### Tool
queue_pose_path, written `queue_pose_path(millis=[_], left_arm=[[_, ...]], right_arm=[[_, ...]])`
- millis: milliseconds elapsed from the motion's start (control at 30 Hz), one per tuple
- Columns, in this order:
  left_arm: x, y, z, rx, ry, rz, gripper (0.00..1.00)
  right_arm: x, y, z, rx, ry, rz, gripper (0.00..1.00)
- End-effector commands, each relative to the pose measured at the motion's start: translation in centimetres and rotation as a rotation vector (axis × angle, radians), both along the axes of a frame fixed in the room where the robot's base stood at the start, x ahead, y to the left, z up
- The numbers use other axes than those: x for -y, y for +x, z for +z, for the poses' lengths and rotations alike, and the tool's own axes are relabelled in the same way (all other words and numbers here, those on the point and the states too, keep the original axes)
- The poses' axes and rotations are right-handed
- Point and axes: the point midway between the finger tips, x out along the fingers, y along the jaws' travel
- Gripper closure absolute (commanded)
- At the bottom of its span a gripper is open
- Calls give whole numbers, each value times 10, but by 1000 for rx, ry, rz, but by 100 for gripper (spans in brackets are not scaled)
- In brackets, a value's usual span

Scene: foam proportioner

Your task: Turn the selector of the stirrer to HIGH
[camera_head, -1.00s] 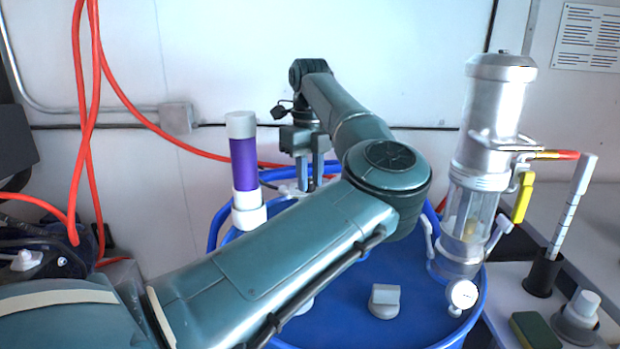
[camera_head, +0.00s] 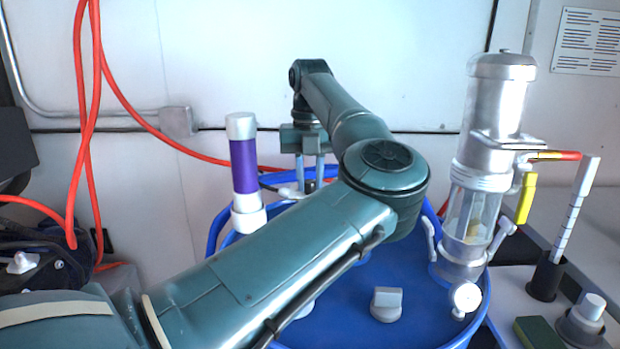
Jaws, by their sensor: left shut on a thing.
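My left gripper (camera_head: 312,188) points down at the far side of the blue drum (camera_head: 345,300). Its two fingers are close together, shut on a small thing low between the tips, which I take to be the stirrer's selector. The selector's face and any HIGH mark are too small and too covered to read. A pale grey fitting (camera_head: 290,191) shows just left of the fingertips. My left arm crosses in front and hides much of the drum top and the stirrer. My right gripper is not in view.
A purple cylinder with white ends (camera_head: 244,168) stands left of the gripper. A tall metal cylinder with a gauge (camera_head: 484,160) stands at the drum's right. A grey knob (camera_head: 386,304) sits on the drum lid. Red hoses (camera_head: 88,140) hang at left.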

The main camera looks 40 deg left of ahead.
Motion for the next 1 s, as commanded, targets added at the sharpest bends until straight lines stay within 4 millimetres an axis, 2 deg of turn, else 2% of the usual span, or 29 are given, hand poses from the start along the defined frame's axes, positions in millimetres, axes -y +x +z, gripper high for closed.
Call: queue_pose_path(millis=[400,433,667,1000], left_arm=[[0,0,1,2,2,-9,100],[0,0,1,2,2,-9,75],[0,0,1,1,1,-8,57],[0,0,6,1,1,-7,56]], right_arm=[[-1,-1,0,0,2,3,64],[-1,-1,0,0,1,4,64],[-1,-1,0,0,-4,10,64],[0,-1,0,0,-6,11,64]])
